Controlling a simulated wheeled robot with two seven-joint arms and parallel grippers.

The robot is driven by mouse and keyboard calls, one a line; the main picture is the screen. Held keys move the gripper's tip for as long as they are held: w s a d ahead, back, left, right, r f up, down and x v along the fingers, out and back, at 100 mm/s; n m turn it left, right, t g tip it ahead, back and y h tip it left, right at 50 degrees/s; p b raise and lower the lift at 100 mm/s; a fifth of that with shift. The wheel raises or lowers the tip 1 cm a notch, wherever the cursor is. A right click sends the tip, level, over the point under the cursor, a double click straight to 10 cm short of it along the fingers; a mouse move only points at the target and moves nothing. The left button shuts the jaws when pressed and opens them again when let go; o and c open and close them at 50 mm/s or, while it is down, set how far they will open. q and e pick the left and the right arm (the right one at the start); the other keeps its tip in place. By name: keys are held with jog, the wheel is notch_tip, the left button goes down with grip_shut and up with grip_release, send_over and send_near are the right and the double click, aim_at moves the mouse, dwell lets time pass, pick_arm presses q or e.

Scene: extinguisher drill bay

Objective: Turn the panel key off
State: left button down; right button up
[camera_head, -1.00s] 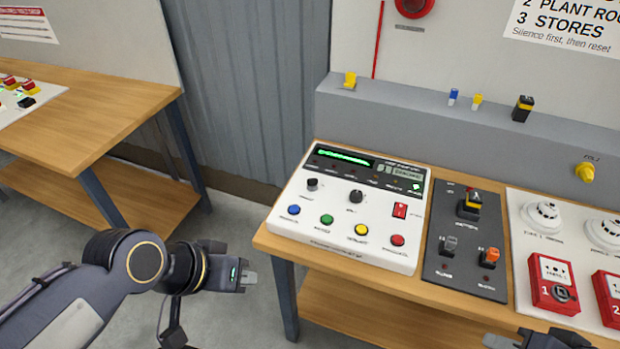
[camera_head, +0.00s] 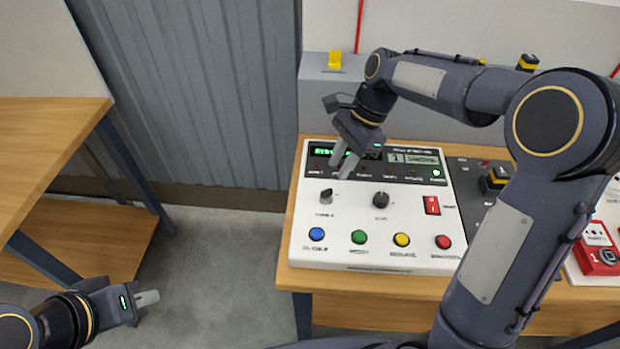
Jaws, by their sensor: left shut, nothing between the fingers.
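The white control panel (camera_head: 305,225) sits on the wooden bench. Two dark knobs stand on it: a left one (camera_head: 326,195), which looks like the key switch, and a right one (camera_head: 380,199). Their labels are too small to read surely. My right gripper (camera_head: 339,172) hangs above the panel, just behind and slightly right of the left knob. Its two fingers point down and are apart, with nothing between them. It appears not to touch the knob. My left gripper (camera_head: 148,298) is shut and empty, low at left over the floor, away from the panel.
The panel also carries a red rocker switch (camera_head: 432,205) and blue (camera_head: 317,234), green (camera_head: 359,237), yellow (camera_head: 402,239) and red (camera_head: 443,242) buttons. My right arm covers much of the dark switch plate (camera_head: 472,180). A second wooden table (camera_head: 50,130) stands at left.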

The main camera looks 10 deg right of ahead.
aim_at(330, 189)
jog(key=x, duration=0.7)
jog(key=shift+s, duration=0.1)
jog(key=shift+r, duration=0.1)
grip_shut()
